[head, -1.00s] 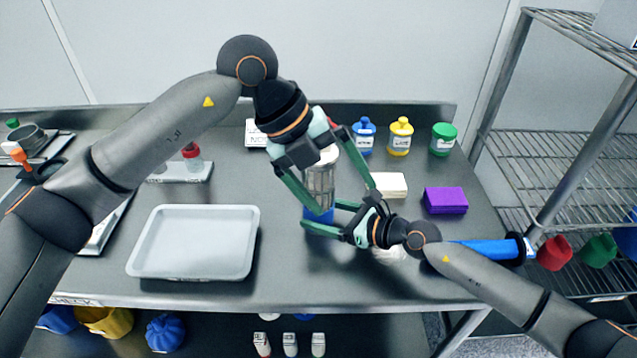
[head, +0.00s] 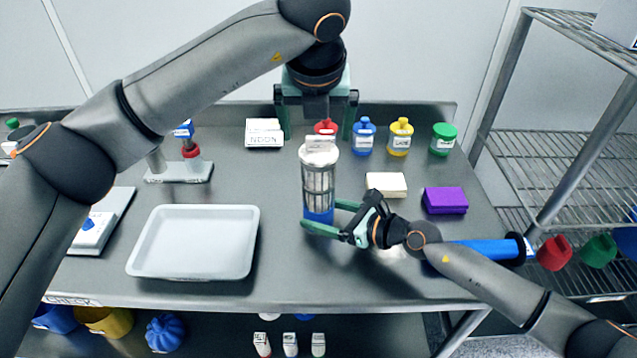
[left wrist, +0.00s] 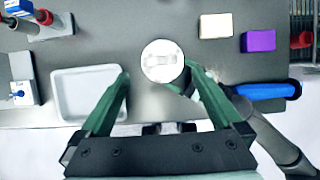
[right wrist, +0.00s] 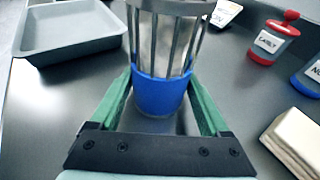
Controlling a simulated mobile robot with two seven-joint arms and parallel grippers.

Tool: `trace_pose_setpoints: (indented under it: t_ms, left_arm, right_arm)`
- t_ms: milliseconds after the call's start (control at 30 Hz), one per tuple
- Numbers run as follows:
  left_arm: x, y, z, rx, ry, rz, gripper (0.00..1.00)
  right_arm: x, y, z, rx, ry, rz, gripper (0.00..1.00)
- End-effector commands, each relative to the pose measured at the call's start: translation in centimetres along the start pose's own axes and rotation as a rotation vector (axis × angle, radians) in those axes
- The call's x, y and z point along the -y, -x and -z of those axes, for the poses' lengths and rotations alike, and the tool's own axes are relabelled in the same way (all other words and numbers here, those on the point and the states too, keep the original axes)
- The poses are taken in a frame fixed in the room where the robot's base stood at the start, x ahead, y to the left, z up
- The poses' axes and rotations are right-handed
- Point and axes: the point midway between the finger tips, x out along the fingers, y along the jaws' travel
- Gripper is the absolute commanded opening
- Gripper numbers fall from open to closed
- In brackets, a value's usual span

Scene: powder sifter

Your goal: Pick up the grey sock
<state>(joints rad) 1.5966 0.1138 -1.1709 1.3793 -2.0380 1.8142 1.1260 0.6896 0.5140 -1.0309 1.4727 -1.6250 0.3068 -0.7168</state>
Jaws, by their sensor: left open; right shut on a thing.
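I cannot make out a separate grey sock. A steel cage cylinder (head: 318,188) with a pale grey inside, a white top (head: 318,152) and a blue base (head: 318,214) stands upright on the table. My right gripper (head: 322,215) is shut around the blue base, also seen in the right wrist view (right wrist: 160,92). My left gripper (head: 317,135) is open and empty, above the cylinder. In the left wrist view the round white top (left wrist: 163,62) lies between and beyond its open fingers (left wrist: 158,74).
A white tray (head: 195,242) lies left of the cylinder. A purple block (head: 445,200), a cream block (head: 386,184) and several coloured jars (head: 400,137) are to the right and back. A blue tube (head: 482,249) lies by my right arm. A wire shelf (head: 560,150) stands at right.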

Motion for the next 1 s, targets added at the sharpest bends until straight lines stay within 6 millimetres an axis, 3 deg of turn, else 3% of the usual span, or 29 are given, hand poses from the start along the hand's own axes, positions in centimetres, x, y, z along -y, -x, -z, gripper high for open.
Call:
trace_pose_setpoints:
  t_ms: [400,700,1000]
  left_arm:
    - [0.4,-4.9,-0.8,-0.003,0.001,0.001,1.0]
    - [0.3,-5.5,-0.8,0.0,0.001,0.0,1.0]
    - [0.3,-5.5,-0.8,0.0,0.001,0.001,0.67]
  right_arm:
    - [0.0,0.0,0.0,-0.001,0.0,0.0,0.49]
    - [0.0,0.0,0.1,-0.001,0.0,0.0,0.49]
    - [0.0,0.0,0.1,-0.001,0.0,0.0,0.49]
